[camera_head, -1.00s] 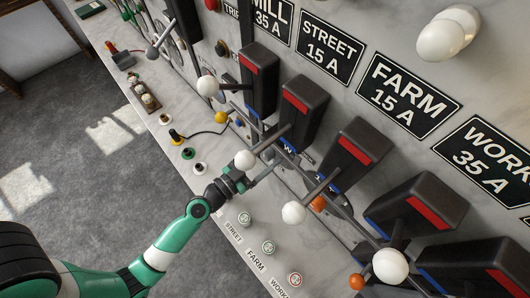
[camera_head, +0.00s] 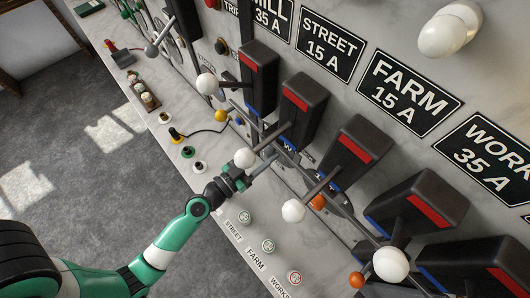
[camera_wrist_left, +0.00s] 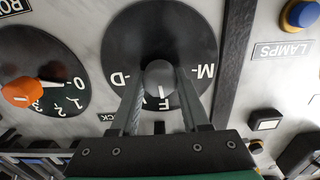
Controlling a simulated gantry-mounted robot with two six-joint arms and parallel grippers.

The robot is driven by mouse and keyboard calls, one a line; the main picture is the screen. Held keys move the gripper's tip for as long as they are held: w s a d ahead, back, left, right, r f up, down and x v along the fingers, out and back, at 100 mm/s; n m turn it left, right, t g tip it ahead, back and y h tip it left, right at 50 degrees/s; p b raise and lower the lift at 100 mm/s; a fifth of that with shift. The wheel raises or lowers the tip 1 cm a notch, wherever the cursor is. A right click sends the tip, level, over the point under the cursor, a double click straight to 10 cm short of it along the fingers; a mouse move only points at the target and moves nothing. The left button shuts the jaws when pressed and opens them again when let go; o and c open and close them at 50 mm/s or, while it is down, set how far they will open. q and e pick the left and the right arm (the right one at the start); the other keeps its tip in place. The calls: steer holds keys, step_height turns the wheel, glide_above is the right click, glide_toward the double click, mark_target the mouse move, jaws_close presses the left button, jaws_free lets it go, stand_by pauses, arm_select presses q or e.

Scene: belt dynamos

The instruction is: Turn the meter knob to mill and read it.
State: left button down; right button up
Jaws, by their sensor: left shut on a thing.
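The meter knob (camera_wrist_left: 160,82) is a grey round knob on a black dial (camera_wrist_left: 118,45) in the left wrist view. Letters M, F and D show around the dial, upside down. The knob's white mark points down the picture, towards the F and away from the M at the right. My left gripper (camera_wrist_left: 161,88) has its two fingers shut on the knob, one on each side. In the head view my left gripper (camera_head: 240,178) reaches in over the sloping panel, and the knob is hidden there. No meter needle shows clearly. My right gripper is not in view.
An orange knob (camera_wrist_left: 21,92) on a numbered dial and a blue button (camera_wrist_left: 301,14) flank the black dial. In the head view, white-balled levers (camera_head: 243,157) stand close around my gripper, below black switch housings (camera_head: 303,108). Round buttons (camera_head: 245,217) line the panel's front strip.

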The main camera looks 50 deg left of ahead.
arm_select(q)
steer(key=n, duration=0.4)
steer(key=shift+a, duration=0.1)
steer(key=n, duration=0.3)
steer(key=shift+n+b, duration=0.3)
steer(key=n, duration=0.3)
steer(key=shift+n, duration=0.3)
steer(key=shift+f+n, duration=0.1)
steer(key=shift+n, duration=1.9)
steer(key=shift+c, duration=1.9)
jaws_free()
steer(key=shift+s, duration=0.1)
